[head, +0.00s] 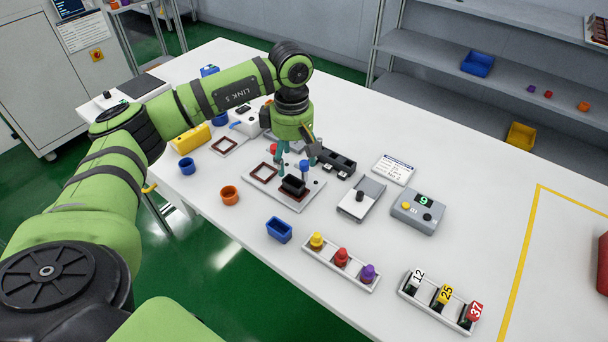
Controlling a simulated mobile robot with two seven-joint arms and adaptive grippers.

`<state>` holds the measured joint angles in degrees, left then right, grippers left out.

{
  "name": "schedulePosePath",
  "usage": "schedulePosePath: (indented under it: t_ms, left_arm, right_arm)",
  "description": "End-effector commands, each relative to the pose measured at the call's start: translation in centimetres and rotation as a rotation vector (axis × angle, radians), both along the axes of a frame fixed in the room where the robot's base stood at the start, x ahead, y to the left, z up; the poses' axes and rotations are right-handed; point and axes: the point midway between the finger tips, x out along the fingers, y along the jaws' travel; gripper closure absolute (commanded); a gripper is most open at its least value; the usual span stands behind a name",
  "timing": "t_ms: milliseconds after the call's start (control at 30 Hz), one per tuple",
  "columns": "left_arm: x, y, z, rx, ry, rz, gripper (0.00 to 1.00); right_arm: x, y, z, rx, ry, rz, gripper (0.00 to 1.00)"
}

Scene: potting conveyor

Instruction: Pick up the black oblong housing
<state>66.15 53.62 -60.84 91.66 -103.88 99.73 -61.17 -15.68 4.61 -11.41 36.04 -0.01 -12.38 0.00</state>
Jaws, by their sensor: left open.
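The black oblong housing (293,186) is a small dark block at the near right part of a light grey fixture plate (262,187). It sits in or over a dark red square frame on that plate. My left gripper (295,168) is open and points down just behind and above the housing. Its fingers partly cover the back of the plate, and I cannot tell whether they touch anything. My right gripper is not in view.
A grey device (361,198) and a numbered control box (418,210) stand to the right. An orange cup (229,195) and blue bin (279,230) are nearer. The table's right part is mostly clear.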

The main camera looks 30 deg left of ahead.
Motion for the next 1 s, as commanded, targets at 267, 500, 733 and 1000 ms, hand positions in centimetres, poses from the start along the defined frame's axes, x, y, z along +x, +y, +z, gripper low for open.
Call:
schedulePosePath:
  t_ms: [267, 500, 733, 1000]
  left_arm:
    - [-0.1, -0.5, -3.0, 0.0, 0.007, -0.001, 0.31]
    - [0.1, -0.8, -6.2, -0.001, 0.002, 0.001, 0.31]
    - [0.1, -0.8, -6.6, -0.002, 0.0, 0.0, 0.31]
    - [0.1, -0.8, -6.6, -0.002, 0.0, -0.001, 0.8]
  right_arm:
    - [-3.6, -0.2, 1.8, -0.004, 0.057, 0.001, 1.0]
    - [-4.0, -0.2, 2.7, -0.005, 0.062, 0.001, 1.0]
    - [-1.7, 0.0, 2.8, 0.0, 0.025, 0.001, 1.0]
    - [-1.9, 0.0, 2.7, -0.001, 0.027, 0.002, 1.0]
